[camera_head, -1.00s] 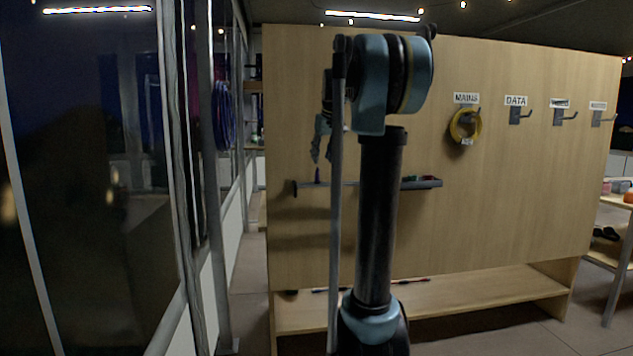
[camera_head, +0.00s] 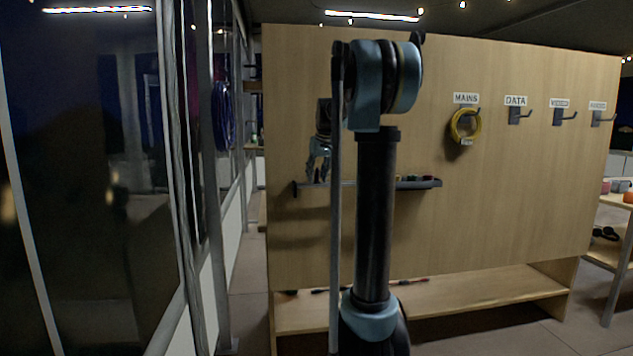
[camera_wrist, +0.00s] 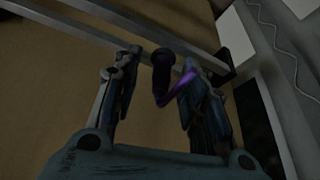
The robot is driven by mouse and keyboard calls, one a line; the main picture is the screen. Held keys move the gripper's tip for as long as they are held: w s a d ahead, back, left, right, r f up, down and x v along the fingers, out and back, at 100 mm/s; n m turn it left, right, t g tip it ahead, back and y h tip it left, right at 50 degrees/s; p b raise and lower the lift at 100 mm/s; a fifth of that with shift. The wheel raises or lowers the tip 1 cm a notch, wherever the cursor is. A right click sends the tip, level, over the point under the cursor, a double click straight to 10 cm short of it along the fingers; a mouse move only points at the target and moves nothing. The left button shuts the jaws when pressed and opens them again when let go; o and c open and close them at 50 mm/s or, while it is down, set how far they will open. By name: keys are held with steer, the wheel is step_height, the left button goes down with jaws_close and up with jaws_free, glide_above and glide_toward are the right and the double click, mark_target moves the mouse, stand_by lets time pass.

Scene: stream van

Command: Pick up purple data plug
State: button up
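The purple data plug (camera_wrist: 162,72) has a dark body and a bright purple cable. In the wrist view it stands at the narrow grey rail shelf (camera_head: 365,185), between my two fingers. My gripper (camera_head: 317,176) is open, pointing down at the left end of the shelf in the head view, where it hides the plug. In the wrist view my gripper (camera_wrist: 157,75) has its fingers spread on both sides of the plug. The left finger is clearly apart from it. The right finger looks close to the cable, and I cannot tell whether they touch.
A wooden panel (camera_head: 540,180) stands behind the shelf, with labelled hooks and a yellow cable coil (camera_head: 453,127) at right. Other small plugs (camera_head: 415,178) sit on the right part of the shelf. A glazed frame (camera_head: 180,200) stands at left.

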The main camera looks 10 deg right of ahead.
steer(key=c, duration=0.8)
steer(key=shift+c, duration=0.2)
steer(key=shift+r, duration=0.15)
